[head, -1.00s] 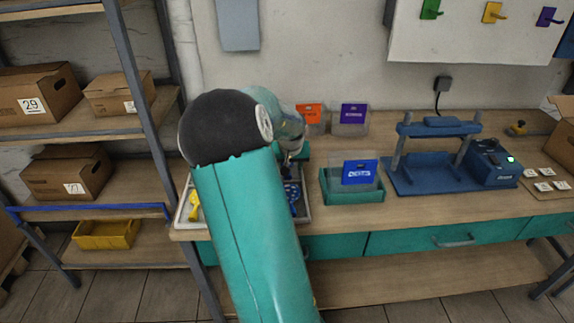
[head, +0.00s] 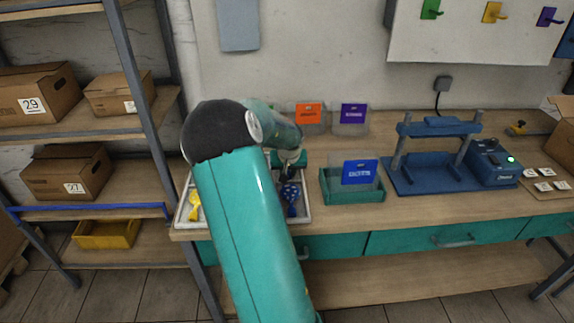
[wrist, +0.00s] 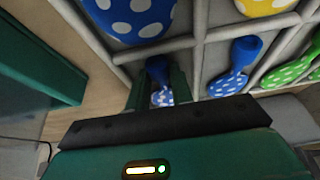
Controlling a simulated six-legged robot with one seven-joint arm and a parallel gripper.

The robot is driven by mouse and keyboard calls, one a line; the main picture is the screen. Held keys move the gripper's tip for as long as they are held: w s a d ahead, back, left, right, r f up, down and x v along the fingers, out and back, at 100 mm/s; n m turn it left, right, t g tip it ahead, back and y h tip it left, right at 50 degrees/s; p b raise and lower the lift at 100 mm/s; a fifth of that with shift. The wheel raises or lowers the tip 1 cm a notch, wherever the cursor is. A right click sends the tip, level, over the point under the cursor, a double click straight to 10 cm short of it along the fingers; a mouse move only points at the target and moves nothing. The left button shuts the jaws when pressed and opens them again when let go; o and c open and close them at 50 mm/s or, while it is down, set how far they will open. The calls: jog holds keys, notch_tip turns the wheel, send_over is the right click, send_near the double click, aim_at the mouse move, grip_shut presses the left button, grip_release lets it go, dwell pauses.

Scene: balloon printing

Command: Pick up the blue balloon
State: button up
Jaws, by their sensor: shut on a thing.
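A tray (head: 306,213) with compartments sits at the left end of the workbench, partly hidden by my arm. In the wrist view, my gripper (wrist: 157,82) is shut on a blue balloon (wrist: 161,97) with white dots, its plain blue neck pointing up in the picture between the fingers. Another dotted blue balloon (wrist: 225,84) lies in a compartment to the right. A larger blue dotted one (wrist: 138,14) shows at the top. In the head view, my gripper (head: 288,176) is low over the tray, with a blue balloon (head: 291,196) at its fingers.
Green balloons (wrist: 285,73) and a yellow one (wrist: 265,5) lie in nearby compartments. A teal box (head: 352,197) with a blue card stands right of the tray. A blue press (head: 437,165) is farther right. A shelf rack stands left.

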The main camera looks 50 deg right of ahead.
jog(key=shift+r, duration=0.1)
jog(key=shift+r, duration=0.45)
notch_tip(320, 180, up, 2)
jog(key=shift+r, duration=0.2)
jog(key=s+a+r, duration=0.8)
jog(key=s+r, duration=0.1)
jog(key=s, duration=0.2)
jog(key=shift+s+r, duration=0.25)
dwell(0.4)
